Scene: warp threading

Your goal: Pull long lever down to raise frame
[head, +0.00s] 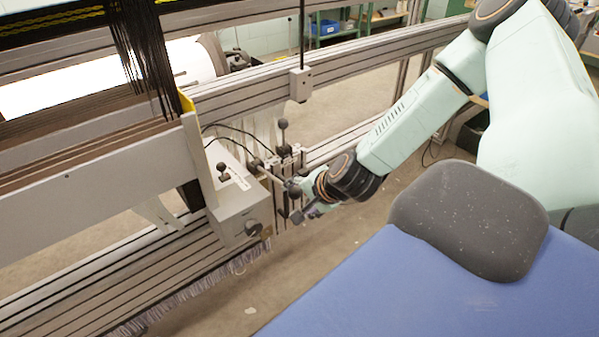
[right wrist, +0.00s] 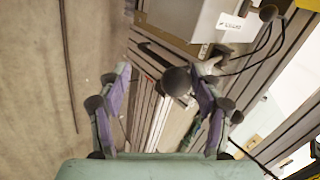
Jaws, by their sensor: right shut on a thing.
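The long lever (head: 269,175) sticks out from beside the grey control box and ends in a black ball knob (head: 294,189). My right gripper (head: 303,202) is at that knob, low in front of the loom. In the right wrist view the black knob (right wrist: 177,80) sits between the two purple-lined fingers of my right gripper (right wrist: 163,78), nearer the right finger. The gripper is shut on the knob; the exact contact is hard to see. The loom's frame with black threads (head: 148,50) hangs at the upper left. My left gripper is not in view.
The grey control box (head: 241,213) with a small black-knobbed lever (head: 222,168) stands just left of the gripper. An upright rod with a black knob (head: 283,124) stands close behind. Metal rails (head: 345,62) run across the back. Bare floor (head: 330,232) lies below.

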